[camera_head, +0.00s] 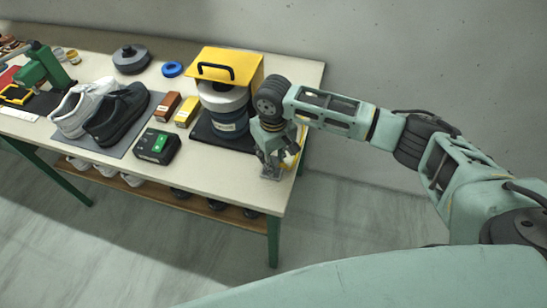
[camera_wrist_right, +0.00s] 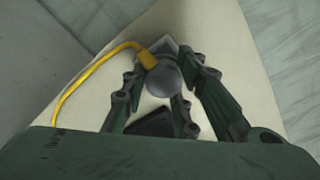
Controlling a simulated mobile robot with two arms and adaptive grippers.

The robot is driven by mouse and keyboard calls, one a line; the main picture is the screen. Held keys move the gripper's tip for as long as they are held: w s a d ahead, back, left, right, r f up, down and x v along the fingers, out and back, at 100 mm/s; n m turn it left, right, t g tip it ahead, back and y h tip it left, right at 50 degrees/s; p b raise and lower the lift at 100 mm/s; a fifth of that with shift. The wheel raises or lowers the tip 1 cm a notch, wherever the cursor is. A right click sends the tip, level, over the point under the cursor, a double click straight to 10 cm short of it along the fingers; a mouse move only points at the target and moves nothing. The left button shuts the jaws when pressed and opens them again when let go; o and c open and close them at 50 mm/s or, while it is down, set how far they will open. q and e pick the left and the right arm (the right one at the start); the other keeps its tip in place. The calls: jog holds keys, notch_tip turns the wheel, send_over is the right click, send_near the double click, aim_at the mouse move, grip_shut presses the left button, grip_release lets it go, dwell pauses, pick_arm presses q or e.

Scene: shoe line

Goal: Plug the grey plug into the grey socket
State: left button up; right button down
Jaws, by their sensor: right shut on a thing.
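The grey plug (camera_wrist_right: 166,79) is a round grey body with a yellow cable (camera_wrist_right: 92,73) leaving its far side. My right gripper (camera_head: 268,163) is above the right front corner of the table; its fingers also show in the wrist view (camera_wrist_right: 170,82), closed around the plug. A light grey square block (camera_wrist_right: 170,47) shows just beyond the plug and is probably the grey socket; it also shows below the fingertips in the head view (camera_head: 270,174). The plug covers part of the block, so I cannot tell whether they touch. My left gripper is not in view.
A yellow-lidded machine (camera_head: 228,90) stands on a black mat left of my right gripper. A black box with a green button (camera_head: 157,146), small boxes and a pair of shoes (camera_head: 118,115) lie further left. The table's right edge (camera_head: 312,110) is close by.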

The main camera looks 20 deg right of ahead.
jog(key=shift+f, duration=0.6)
dwell(0.4)
jog(key=c, duration=1.3)
grip_release()
